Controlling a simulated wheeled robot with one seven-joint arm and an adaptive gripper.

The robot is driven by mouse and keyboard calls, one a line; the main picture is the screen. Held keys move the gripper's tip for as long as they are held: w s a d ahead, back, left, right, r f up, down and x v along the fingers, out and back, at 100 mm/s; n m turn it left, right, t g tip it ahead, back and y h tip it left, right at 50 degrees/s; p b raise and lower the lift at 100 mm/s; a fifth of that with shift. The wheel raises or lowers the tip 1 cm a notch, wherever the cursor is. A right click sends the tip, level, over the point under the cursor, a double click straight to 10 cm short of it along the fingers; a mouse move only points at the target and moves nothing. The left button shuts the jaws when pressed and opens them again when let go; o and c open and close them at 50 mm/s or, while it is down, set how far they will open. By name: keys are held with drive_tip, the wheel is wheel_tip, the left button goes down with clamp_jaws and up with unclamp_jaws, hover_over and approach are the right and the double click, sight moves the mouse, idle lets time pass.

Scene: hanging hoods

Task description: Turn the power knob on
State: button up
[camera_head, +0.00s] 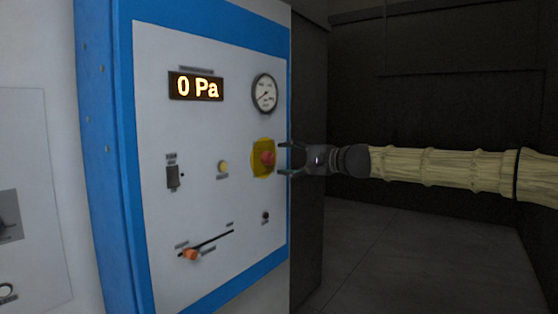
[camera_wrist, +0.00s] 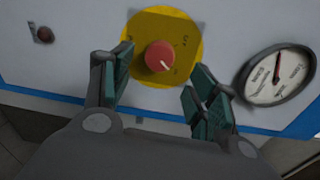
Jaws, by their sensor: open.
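The power knob (camera_head: 267,158) is a red knob on a round yellow plate (camera_head: 257,168), on the right part of the white panel with a blue frame. In the wrist view the red knob (camera_wrist: 160,57) shows a white pointer line toward its lower right, and the yellow plate (camera_wrist: 150,22) has small marks too blurred to read. My gripper (camera_head: 284,159) is open just to the right of the knob, its fingers pointing at the panel. In the wrist view my gripper (camera_wrist: 160,90) has its green-padded fingers apart, one on each side below the knob, with nothing between them. Contact cannot be told.
A display (camera_head: 196,87) reads 0 Pa, and a round gauge (camera_head: 264,93) is above the knob. A black switch (camera_head: 173,177), a pale yellow button (camera_head: 222,168), a small dark red button (camera_head: 265,217) and an orange-handled slider (camera_head: 190,254) share the panel. Open floor lies to the right.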

drive_tip(key=v, duration=0.7)
drive_tip(key=shift+f, duration=0.1)
